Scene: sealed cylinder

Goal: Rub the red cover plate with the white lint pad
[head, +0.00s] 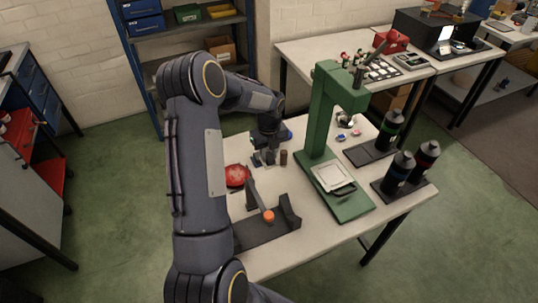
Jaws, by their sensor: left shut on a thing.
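The red cover plate (236,176) looks like a round red piece on the near left part of the table, partly hidden behind my left arm. My left gripper (265,160) points down just above the table, to the right of and beyond the red plate, and apart from it. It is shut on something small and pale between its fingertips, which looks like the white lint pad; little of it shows. My right gripper is not in view.
A green press (322,110) with a pale square plate (333,176) stands to the right. A dark fixture with an orange knob (268,216) lies in front. Dark bottles (397,172) stand at the right edge.

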